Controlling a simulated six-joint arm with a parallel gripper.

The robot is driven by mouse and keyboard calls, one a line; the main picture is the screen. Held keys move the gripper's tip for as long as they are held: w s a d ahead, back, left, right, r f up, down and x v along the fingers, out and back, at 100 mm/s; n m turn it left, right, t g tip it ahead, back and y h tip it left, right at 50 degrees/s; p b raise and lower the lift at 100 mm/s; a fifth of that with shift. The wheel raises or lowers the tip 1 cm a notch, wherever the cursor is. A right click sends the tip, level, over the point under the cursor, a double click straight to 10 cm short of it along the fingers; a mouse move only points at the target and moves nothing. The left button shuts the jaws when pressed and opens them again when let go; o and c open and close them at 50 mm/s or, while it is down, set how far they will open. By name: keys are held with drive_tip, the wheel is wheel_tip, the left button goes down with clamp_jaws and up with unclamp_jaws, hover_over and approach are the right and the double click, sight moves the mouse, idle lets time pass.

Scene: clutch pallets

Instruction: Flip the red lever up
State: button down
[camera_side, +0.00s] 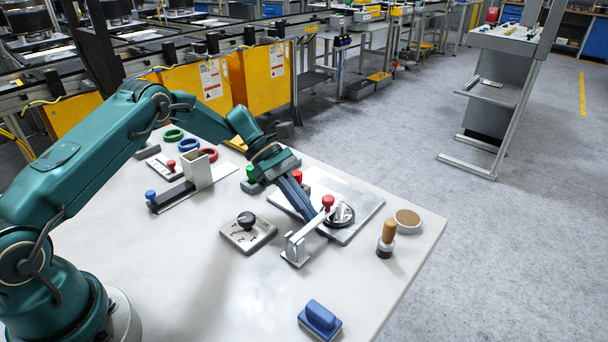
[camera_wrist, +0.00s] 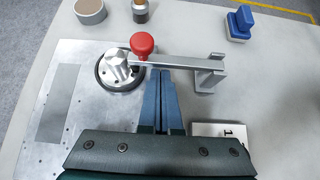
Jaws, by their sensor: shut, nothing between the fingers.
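The red lever is a silver bar (camera_side: 309,228) with a round red knob (camera_side: 328,201), pivoted on a bracket at its near end. It lies about level, its knob end over the edge of a metal plate (camera_side: 362,207) beside a round clutch disc (camera_side: 343,214). In the wrist view, the red knob (camera_wrist: 142,45) is upper left and the bar (camera_wrist: 180,62) runs right to its bracket. My gripper (camera_side: 310,213) is shut and empty, angled down at the bar. Its blue fingertips (camera_wrist: 161,72) meet the bar's edge near the knob; I cannot tell whether they touch.
A dial block with a black knob (camera_side: 246,219) stands left of the lever. A wooden-handled stamp (camera_side: 387,232) and a round brown-topped pad (camera_side: 407,217) stand right. A blue block (camera_side: 320,317) lies at the front. Other coloured knobs and rings sit behind. The table front is mostly clear.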

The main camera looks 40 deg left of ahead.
drive_tip(key=shift+d+f, duration=0.2)
drive_tip(key=shift+d, duration=0.1)
drive_tip(key=shift+r+m+t, duration=0.3)
drive_tip(key=shift+r+t, duration=0.15)
drive_tip(key=shift+t, duration=0.05)
idle(0.4)
drive_tip(key=shift+r+m+t, duration=0.4)
drive_tip(key=shift+r+t, duration=0.1)
drive_tip(key=shift+s+r+m+t, duration=0.35)
drive_tip(key=shift+r+m+t, duration=0.25)
drive_tip(key=shift+r+t, duration=0.25)
drive_tip(key=shift+r, duration=0.2)
drive_tip(key=shift+s+r, duration=0.7)
drive_tip(key=shift+r, duration=0.1)
drive_tip(key=shift+s+r, duration=0.4)
drive_tip(key=shift+s, duration=0.25)
drive_tip(key=shift+s+r+h, duration=0.1)
drive_tip(key=shift+s+h, duration=0.1)
drive_tip(key=shift+h, duration=0.1)
